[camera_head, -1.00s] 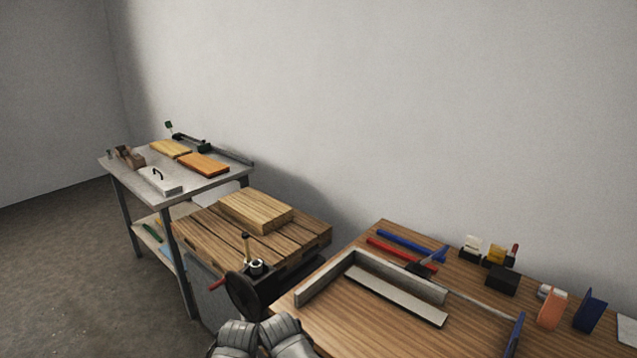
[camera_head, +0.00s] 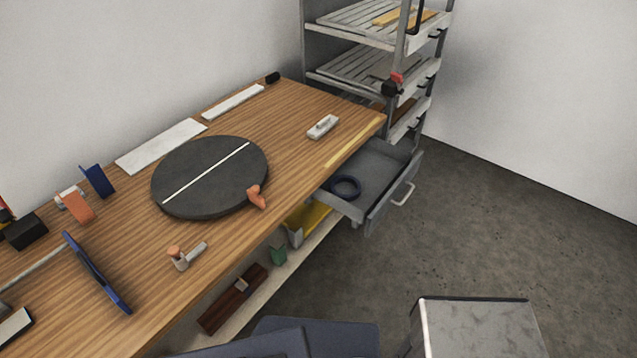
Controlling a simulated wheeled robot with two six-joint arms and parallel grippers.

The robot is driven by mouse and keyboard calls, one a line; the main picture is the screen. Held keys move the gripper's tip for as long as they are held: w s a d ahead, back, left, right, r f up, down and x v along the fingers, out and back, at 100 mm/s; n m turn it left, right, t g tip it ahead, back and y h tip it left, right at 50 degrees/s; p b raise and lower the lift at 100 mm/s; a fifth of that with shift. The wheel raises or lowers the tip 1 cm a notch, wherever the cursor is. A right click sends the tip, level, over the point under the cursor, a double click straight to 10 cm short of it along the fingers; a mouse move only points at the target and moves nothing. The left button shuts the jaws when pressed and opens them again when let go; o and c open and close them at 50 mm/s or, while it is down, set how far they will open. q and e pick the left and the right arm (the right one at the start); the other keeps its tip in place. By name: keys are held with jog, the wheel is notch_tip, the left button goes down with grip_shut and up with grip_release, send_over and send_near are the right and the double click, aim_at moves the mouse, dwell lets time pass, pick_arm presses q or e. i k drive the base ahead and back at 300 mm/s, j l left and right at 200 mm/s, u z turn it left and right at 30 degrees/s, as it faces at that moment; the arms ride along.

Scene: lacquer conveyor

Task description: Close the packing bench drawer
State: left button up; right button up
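The packing bench drawer (camera_head: 376,216) is pulled out from under the right end of the wooden bench (camera_head: 300,108). It is a grey open box with a pale bar handle (camera_head: 404,194) on its front. A dark blue ring (camera_head: 345,187) lies inside it. Neither of my grippers shows in the head view; only grey parts of my own body show along the bottom edge.
A rack (camera_head: 352,43) with slatted shelves stands beyond the drawer. A black round turntable (camera_head: 185,201) and small tools lie on the bench. A lower shelf (camera_head: 226,318) holds several items. The floor (camera_head: 500,190) right of the drawer is clear.

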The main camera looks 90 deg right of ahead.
aim_at(384, 169)
jog(key=z, duration=3.5)
jog(key=i+l, duration=0.2)
jog(key=i, duration=0.2)
jog(key=i+l, duration=0.2)
jog(key=i, duration=0.2)
